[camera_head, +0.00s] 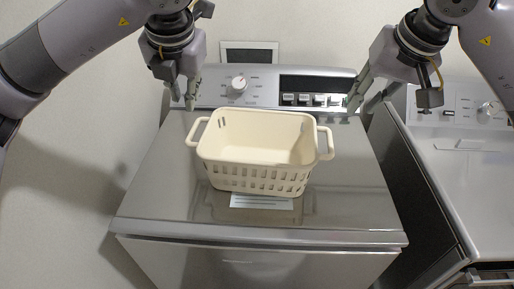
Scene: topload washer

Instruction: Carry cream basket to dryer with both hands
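The cream basket (258,178) stands upright on the lid of a grey topload washer (160,205). It is empty as far as I see, with a loop handle at its left end and another at its right end. My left gripper (183,104) hangs above and behind the left handle, apart from it, and its fingers look close together. My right gripper (358,108) is above and to the right of the right handle, apart from the basket, with its fingers spread. Neither gripper holds anything. A second machine (470,185), likely the dryer, stands at the right.
The washer's control panel (280,88) with a knob and buttons rises behind the basket, close to both grippers. A narrow dark gap separates the two machines. A wall is close on the left.

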